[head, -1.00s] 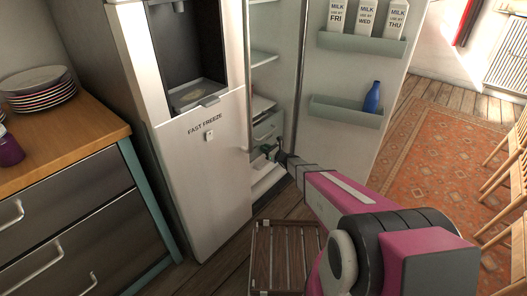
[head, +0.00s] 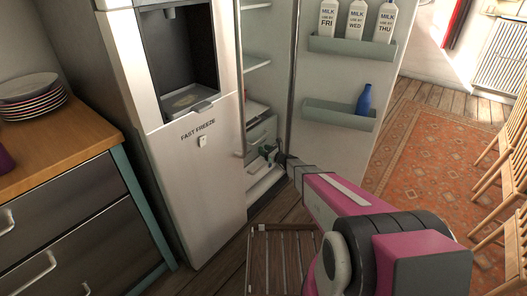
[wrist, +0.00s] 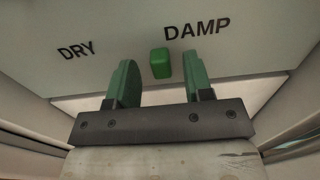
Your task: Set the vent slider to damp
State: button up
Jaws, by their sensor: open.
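The vent slider is a small green knob (wrist: 160,63) on a pale panel in the wrist view. It sits between the printed words DRY (wrist: 76,50) and DAMP (wrist: 197,28), nearer to DAMP. My gripper (wrist: 160,58) is open, with one green finger on each side of the knob in the picture. Gaps show on both sides, and I see no contact. In the head view my gripper (head: 269,153) is inside the open fridge, low down by a drawer (head: 262,133). The slider cannot be made out there.
The open fridge door (head: 338,75) stands to the right, with milk cartons (head: 356,20) and a blue bottle (head: 364,99) in its bins. The FAST FREEZE freezer door (head: 195,180) is shut on the left. A slatted wooden thing (head: 283,260) stands on the floor below my arm.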

jog(key=v, duration=1)
jog(key=s+a+r+n+g+h, duration=0.1)
jog(key=s+r+n+g+h, duration=0.1)
jog(key=s+r+n+g, duration=0.4)
jog(key=s+a+r+n+g+h, duration=0.1)
jog(key=s+r+n+g, duration=0.15)
jog(key=s+n, duration=0.65)
jog(key=s+d+r+n+g+h, duration=0.1)
jog(key=s+d+r+n+h, duration=0.3)
jog(key=s, duration=0.4)
jog(key=s+d+r+n+g+h, duration=0.1)
jog(key=s+d+r+n+h, duration=0.3)
jog(key=s+d+n+h, duration=0.2)
jog(key=s+d+h, duration=0.1)
jog(key=s+d, duration=0.1)
jog(key=d, duration=0.1)
jog(key=shift+s+n, duration=0.25)
jog(key=shift+n, duration=0.05)
jog(key=shift+d+g, duration=0.25)
